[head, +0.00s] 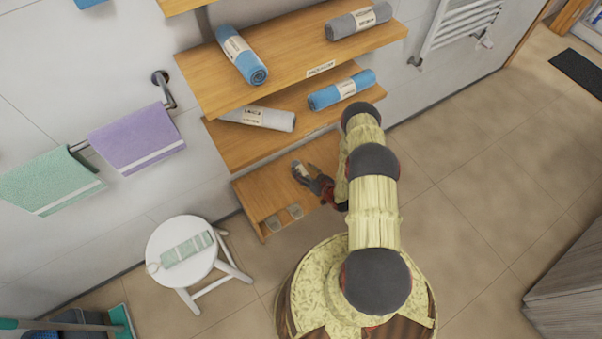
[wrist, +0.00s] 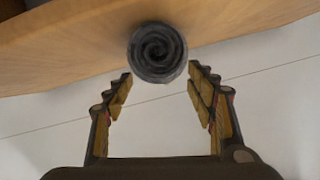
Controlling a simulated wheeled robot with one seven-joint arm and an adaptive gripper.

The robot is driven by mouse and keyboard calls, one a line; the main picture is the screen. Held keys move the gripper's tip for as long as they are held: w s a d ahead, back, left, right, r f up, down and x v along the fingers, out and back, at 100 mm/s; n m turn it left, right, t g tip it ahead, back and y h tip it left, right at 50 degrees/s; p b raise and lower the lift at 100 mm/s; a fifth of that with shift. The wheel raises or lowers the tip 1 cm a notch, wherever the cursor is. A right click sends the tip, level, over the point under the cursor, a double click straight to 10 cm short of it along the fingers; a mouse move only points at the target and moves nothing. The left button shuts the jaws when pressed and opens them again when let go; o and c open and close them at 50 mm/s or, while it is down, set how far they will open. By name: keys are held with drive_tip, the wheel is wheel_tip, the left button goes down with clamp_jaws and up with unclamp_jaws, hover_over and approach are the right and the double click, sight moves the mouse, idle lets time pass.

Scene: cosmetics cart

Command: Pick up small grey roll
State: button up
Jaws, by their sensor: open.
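A small grey roll shows end-on in the wrist view (wrist: 157,52), its spiral end facing the camera, with a wooden board behind it. My gripper (wrist: 160,76) is open, with one finger on each side. The roll's end is centred between the fingertips or just beyond them; I cannot tell how deep it sits, and I see no clear contact. In the head view my gripper (head: 309,175) reaches to the lowest wooden shelf (head: 262,196), where the small roll (head: 298,167) lies at its tips, partly hidden.
Higher shelves hold a blue roll (head: 241,55), a larger grey roll (head: 358,21), another blue roll (head: 341,89) and a pale grey roll (head: 258,117).

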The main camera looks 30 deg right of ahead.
sight(298, 165)
drive_tip(key=b+x, duration=0.2)
drive_tip(key=x, duration=0.3)
drive_tip(key=c, duration=1.3)
